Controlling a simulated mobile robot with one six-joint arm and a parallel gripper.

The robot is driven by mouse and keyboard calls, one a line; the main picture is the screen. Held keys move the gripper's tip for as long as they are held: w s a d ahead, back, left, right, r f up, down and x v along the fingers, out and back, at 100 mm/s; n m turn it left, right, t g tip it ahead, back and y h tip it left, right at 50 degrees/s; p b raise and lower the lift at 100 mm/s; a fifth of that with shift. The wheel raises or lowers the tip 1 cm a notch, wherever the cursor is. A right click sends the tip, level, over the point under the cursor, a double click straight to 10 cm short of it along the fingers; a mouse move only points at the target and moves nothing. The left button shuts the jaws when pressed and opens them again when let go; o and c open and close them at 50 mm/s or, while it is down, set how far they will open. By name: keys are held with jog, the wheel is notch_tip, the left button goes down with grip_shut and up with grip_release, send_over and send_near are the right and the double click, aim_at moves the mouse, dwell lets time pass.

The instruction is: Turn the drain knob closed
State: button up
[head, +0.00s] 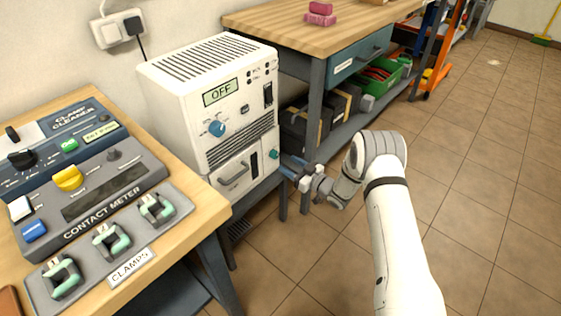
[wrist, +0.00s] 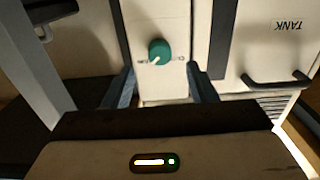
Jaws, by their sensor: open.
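The drain knob, a small teal knob (head: 274,154), sits low on the right side of the white machine (head: 205,75). In the wrist view the round teal knob (wrist: 160,52) shows a white pointer line aimed down and left, with small marks on either side. My gripper (head: 283,166) is open in front of the knob. In the wrist view its two dark fingers (wrist: 160,85) stand left and right below the knob, apart from it, with nothing between them. The machine's display reads OFF.
A tank door with a dark handle (wrist: 280,80) is beside the knob panel. A wooden workbench (head: 320,35) with a drawer stands behind the machine. A table with a contact meter (head: 95,190) and clamps is at left. The tiled floor at right is clear.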

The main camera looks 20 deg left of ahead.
aim_at(277, 156)
jog(key=b+x, duration=0.1)
jog(key=x, duration=0.4)
jog(key=shift+w+a, duration=0.1)
jog(key=shift+a, duration=0.15)
jog(key=shift+c, duration=0.5)
jog(key=c, duration=0.9)
